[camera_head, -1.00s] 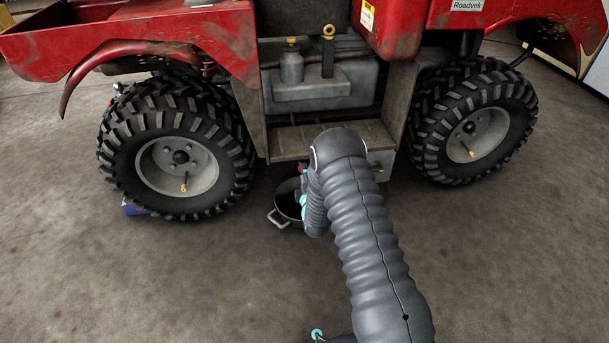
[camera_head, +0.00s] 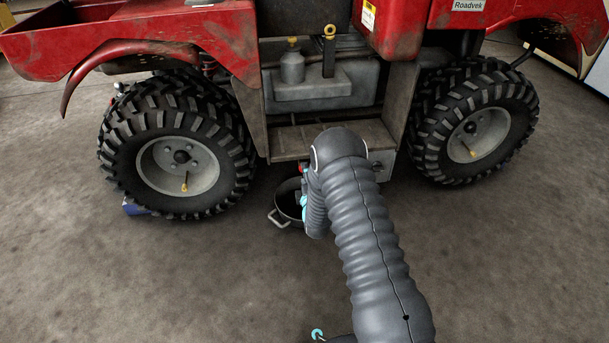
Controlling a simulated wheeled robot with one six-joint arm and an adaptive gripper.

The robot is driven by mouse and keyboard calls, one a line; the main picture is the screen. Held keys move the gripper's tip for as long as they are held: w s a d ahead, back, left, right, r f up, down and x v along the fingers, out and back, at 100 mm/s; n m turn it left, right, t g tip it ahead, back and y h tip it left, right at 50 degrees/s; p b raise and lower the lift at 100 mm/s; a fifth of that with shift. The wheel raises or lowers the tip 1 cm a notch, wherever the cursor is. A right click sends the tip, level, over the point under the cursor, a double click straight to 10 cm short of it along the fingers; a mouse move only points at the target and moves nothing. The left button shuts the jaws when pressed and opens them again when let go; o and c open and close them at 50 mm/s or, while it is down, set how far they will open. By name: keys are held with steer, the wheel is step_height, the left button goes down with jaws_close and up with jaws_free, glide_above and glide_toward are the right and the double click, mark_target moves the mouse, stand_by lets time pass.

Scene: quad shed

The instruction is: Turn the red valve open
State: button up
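A small bit of red (camera_head: 303,167), which may be the red valve, shows under the quad's step, just left of my arm's bend. My arm hides most of that spot. A dark round pan (camera_head: 287,203) with a light handle stands on the floor below it. My gripper is hidden behind my arm and its grey sleeve, low beside the pan. Its fingers do not show, so I cannot tell whether it touches the red part.
The red quad (camera_head: 220,40) fills the back. Its left wheel (camera_head: 178,150) and right wheel (camera_head: 474,125) stand either side of the step (camera_head: 290,140). A blue object (camera_head: 134,207) lies by the left wheel. The concrete floor in front is clear.

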steer(key=s+d, duration=0.1)
steer(key=s, duration=1)
steer(key=shift+s+d, duration=0.15)
steer(key=shift+s, duration=0.15)
